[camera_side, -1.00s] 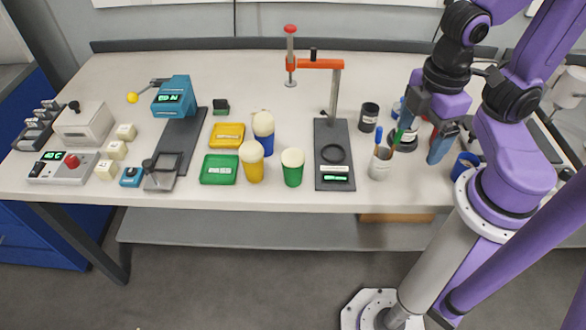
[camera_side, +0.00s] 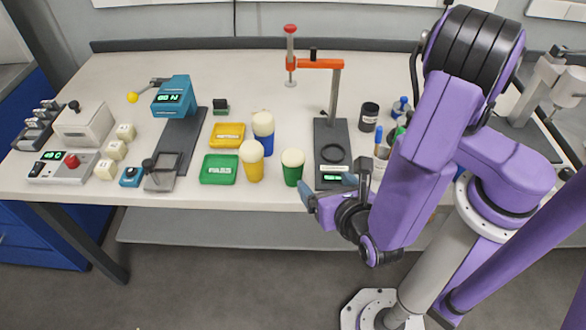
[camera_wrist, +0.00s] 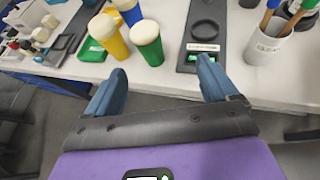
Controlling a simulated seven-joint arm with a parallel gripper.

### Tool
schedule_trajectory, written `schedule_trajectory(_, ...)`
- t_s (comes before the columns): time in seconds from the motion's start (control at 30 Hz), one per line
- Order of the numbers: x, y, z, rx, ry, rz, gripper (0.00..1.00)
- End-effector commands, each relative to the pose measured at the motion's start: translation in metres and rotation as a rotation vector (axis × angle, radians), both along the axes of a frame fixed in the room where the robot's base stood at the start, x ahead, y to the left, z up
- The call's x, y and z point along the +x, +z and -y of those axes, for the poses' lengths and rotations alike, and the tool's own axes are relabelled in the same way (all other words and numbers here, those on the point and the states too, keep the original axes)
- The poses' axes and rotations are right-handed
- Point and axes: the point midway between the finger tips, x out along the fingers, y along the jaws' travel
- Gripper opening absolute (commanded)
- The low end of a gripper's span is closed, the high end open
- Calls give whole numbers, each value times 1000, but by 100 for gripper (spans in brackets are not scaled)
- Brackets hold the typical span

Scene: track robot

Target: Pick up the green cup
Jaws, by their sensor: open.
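The green cup (camera_side: 292,168) stands upright near the front edge of the table, with a cream-coloured top. It also shows in the wrist view (camera_wrist: 148,43), ahead of my fingers. My gripper (camera_side: 338,192) is open and empty, in front of the table edge and to the right of the green cup. In the wrist view my gripper's two blue fingers (camera_wrist: 157,85) are spread wide apart, and the green cup is beyond them, not between them.
A yellow cup (camera_side: 252,163) and a blue cup (camera_side: 264,132) stand close to the left of the green cup. A dark stand with an orange arm (camera_side: 320,64) is to its right. A green tray (camera_side: 219,169) lies further left. A white pot with pens (camera_wrist: 268,46) stands at the right.

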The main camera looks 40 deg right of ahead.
Motion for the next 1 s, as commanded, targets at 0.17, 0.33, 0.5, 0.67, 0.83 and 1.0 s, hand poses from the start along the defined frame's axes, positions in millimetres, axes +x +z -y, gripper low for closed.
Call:
schedule_trajectory(0.17,-1,-11,-16,-67,106,29,87)
schedule_trajectory(0.33,12,-17,-12,-76,115,31,87)
schedule_trajectory(0.5,39,-29,-1,-74,109,30,87)
schedule_trajectory(0.67,65,-41,9,-72,109,29,87)
schedule_trajectory(0.83,90,-52,18,-72,110,30,87)
schedule_trajectory(1.0,103,-58,22,-71,113,30,87)
